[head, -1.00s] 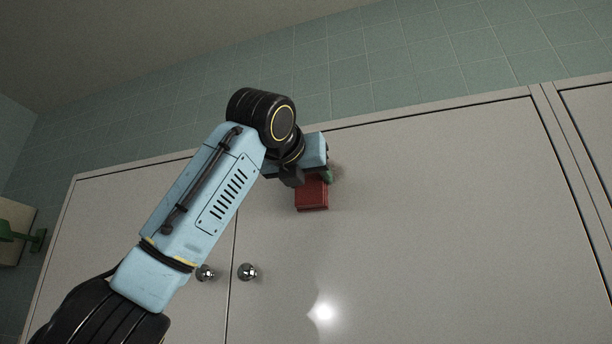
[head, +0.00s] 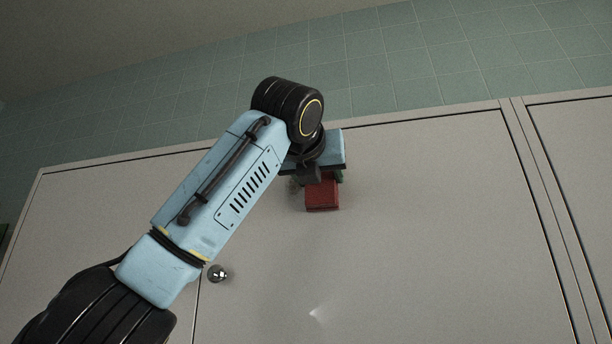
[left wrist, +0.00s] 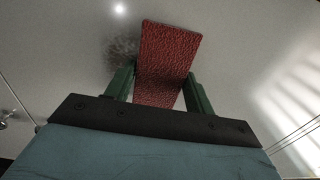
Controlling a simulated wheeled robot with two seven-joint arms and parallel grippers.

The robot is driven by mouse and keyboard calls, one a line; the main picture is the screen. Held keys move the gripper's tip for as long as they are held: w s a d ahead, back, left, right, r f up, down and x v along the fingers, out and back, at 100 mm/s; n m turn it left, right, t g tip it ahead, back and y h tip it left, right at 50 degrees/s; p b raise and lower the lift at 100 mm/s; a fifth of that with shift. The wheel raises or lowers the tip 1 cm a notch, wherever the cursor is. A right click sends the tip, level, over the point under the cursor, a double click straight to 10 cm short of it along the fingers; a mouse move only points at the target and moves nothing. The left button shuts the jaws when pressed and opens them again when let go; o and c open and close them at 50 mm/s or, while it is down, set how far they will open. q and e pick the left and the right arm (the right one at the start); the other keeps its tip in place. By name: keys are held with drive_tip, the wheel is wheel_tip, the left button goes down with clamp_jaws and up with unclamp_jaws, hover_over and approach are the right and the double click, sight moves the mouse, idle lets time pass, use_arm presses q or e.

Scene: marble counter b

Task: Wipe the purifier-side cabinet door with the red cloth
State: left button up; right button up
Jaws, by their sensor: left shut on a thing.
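The red cloth (head: 322,196) is a folded, block-like piece held at the upper part of a pale cabinet door (head: 430,220). My left gripper (head: 325,177) is shut on it. In the left wrist view the cloth (left wrist: 168,55) sits between the two green fingers of the gripper (left wrist: 158,88) and sticks out toward the door (left wrist: 240,60). The cloth appears to be against the door, but I cannot tell for sure. A greyish smudge (left wrist: 122,50) shows on the door beside the cloth in the left wrist view. My right gripper is not in view.
A round metal knob (head: 217,273) stands out at the lower left of the door, close to my left forearm. Another cabinet door (head: 575,150) is at the right edge. Green tiled wall (head: 420,60) runs above the cabinets.

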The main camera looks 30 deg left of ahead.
sight(286, 187)
use_arm(q)
drive_tip(key=shift+s+a, duration=0.25)
drive_tip(key=shift+a, duration=0.95)
drive_tip(key=shift+s+a, duration=0.3)
drive_tip(key=shift+a, duration=0.95)
drive_tip(key=shift+s+a, duration=0.25)
drive_tip(key=shift+a, duration=0.95)
drive_tip(key=shift+w+d, duration=0.9)
drive_tip(key=shift+d, duration=2.85)
drive_tip(key=shift+s+a, duration=0.3)
drive_tip(key=shift+a, duration=0.95)
drive_tip(key=shift+s+a, duration=0.25)
drive_tip(key=shift+a, duration=1)
drive_tip(key=shift+s+a, duration=0.3)
drive_tip(key=shift+a, duration=0.95)
drive_tip(key=shift+s+d, duration=0.1)
drive_tip(key=shift+s+d+b, duration=0.15)
drive_tip(key=shift+s+b, duration=0.15)
drive_tip(key=shift+s, duration=0.3)
drive_tip(key=shift+b+v, duration=0.4)
drive_tip(key=shift+v, duration=1.85)
drive_tip(key=shift+r, duration=0.1)
